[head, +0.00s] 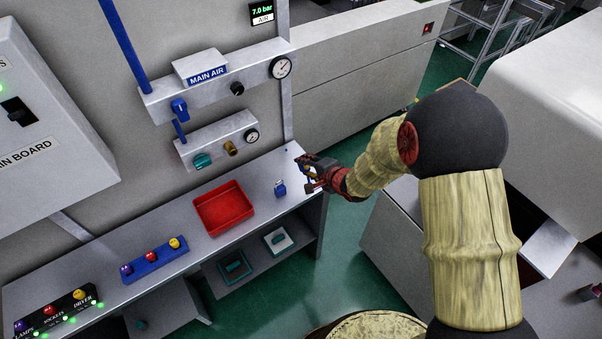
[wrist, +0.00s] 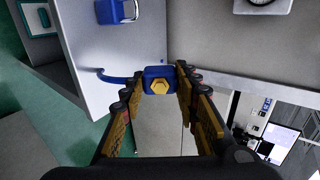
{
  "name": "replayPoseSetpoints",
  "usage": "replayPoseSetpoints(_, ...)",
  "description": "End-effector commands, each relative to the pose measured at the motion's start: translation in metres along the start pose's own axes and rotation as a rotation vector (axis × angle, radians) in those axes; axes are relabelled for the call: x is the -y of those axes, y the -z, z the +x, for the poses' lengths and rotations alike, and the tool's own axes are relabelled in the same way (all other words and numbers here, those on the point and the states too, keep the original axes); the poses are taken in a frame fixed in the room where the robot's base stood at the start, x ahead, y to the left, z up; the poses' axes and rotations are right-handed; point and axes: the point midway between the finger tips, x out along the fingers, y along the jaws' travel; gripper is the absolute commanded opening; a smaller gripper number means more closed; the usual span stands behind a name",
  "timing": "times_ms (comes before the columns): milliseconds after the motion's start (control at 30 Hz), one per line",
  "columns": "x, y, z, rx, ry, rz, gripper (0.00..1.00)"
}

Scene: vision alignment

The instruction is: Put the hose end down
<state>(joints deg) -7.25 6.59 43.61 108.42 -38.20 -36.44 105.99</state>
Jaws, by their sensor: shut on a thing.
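My gripper (head: 313,178) is at the right end of the grey shelf (head: 262,172). In the wrist view my gripper (wrist: 158,84) is shut on the hose end (wrist: 156,73), a blue block with a yellow hexagonal face. A short length of blue hose (wrist: 115,79) runs left from it, over the pale shelf surface. Whether the hose end touches the shelf I cannot tell. In the head view the fingers mostly hide it.
A blue padlock (head: 280,188) stands on the shelf left of my gripper, with an empty red tray (head: 223,208) further left. The MAIN AIR panel (head: 208,74) and a lower valve block (head: 215,140) are on the wall.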

Motion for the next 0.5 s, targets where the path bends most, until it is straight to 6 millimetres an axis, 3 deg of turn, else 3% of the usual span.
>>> replayPoseSetpoints(33, -0.003, 0.002, 0.015, 0.002, -0.001, 0.001, 0.0)
replayPoseSetpoints(200, -0.014, 0.008, 0.049, 0.001, -0.002, 0.001, 0.0)
replayPoseSetpoints(500, -0.018, 0.013, 0.071, -0.001, 0.0, 0.001, 0.0)
